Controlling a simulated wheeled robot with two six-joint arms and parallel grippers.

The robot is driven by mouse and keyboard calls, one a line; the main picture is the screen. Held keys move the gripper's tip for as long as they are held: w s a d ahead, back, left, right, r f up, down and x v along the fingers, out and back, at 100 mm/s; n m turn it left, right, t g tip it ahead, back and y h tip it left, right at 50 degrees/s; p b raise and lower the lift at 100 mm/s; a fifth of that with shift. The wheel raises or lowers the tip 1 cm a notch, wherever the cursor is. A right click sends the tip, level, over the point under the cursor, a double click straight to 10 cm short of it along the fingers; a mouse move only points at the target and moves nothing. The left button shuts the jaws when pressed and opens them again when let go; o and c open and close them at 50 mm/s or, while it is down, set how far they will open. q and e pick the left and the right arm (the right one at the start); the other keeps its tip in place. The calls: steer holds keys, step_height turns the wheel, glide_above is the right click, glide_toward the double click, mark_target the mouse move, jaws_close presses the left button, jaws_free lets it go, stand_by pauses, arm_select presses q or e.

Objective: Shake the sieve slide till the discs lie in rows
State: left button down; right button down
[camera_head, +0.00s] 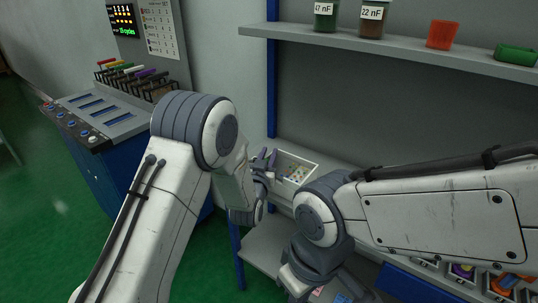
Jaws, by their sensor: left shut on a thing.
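The sieve slide (314,165) is a small, pale, shallow tray on the bench behind my arms. Several small tan and coloured discs (297,173) lie inside it, too small for me to tell whether they are in rows. My left gripper (270,162) is at the tray's left side, its dark fingers shut on the sieve slide's near-left edge; the exact grip is small and partly hidden. My right arm covers the tray's lower right. The right gripper's fingers are not visible; that arm bends down towards the bottom of the picture.
A shelf (400,48) above carries jars marked 47 nF (326,17) and 22 nF (373,20), an orange cup (441,35) and a green tray (516,53). A blue machine (112,118) stands left. Bins with coloured parts (505,284) are at lower right.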

arm_select(q)
steer(key=shift+s+d+f+b, duration=0.15)
steer(key=shift+s+d+b, duration=0.5)
steer(key=shift+d, duration=0.3)
steer(key=shift+s+d, duration=0.2)
steer(key=shift+a, duration=0.1)
steer(key=c, duration=0.7)
jaws_free()
steer(key=v, duration=1)
steer(key=shift+s+b, duration=0.25)
steer(key=shift+b, duration=0.2)
